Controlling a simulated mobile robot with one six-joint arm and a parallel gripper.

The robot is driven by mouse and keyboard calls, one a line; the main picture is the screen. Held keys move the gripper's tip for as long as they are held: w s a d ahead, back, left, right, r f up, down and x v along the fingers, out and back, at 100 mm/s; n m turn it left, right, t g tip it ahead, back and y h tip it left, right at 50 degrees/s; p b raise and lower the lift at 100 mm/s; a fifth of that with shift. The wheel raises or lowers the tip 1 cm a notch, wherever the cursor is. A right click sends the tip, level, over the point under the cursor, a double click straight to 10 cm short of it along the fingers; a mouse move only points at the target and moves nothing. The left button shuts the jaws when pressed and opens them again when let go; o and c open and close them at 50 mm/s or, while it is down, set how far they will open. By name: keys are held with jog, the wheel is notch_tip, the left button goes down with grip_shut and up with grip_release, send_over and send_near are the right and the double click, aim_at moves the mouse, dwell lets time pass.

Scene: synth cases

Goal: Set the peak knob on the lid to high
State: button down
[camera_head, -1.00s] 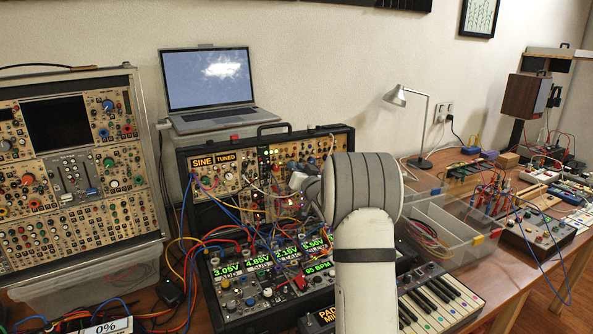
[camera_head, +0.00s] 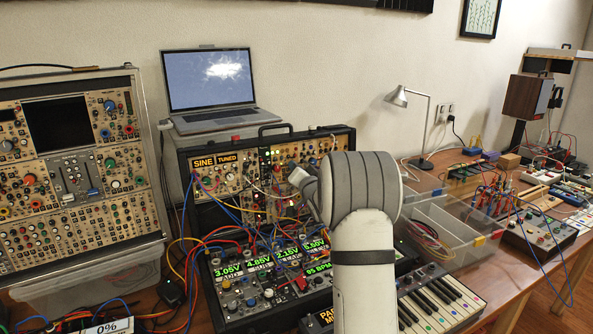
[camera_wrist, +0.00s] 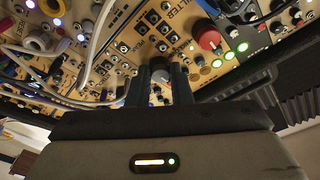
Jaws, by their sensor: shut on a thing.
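The lid (camera_head: 262,142) of the black synth case stands upright in the head view, its tan panels full of knobs, jacks and cables. In the head view my wrist (camera_head: 305,185) is against the lid, and the fingertips are too small to make out.
Patch cables (camera_wrist: 97,45) run close to the left of my fingers in the wrist view. A red knob (camera_wrist: 209,40) and lit green buttons are on the right. The lower case (camera_head: 265,285) has lit displays and more cables. A clear bin (camera_head: 450,230) and a keyboard (camera_head: 440,300) stand to the right.

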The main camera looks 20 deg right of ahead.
jog(key=shift+f, duration=0.15)
jog(key=c, duration=1.3)
grip_release()
jog(key=s, duration=0.7)
jog(key=shift+s+a+f+b, duration=0.2)
jog(key=shift+s+a+b, duration=0.05)
jog(key=shift+s+b, duration=0.15)
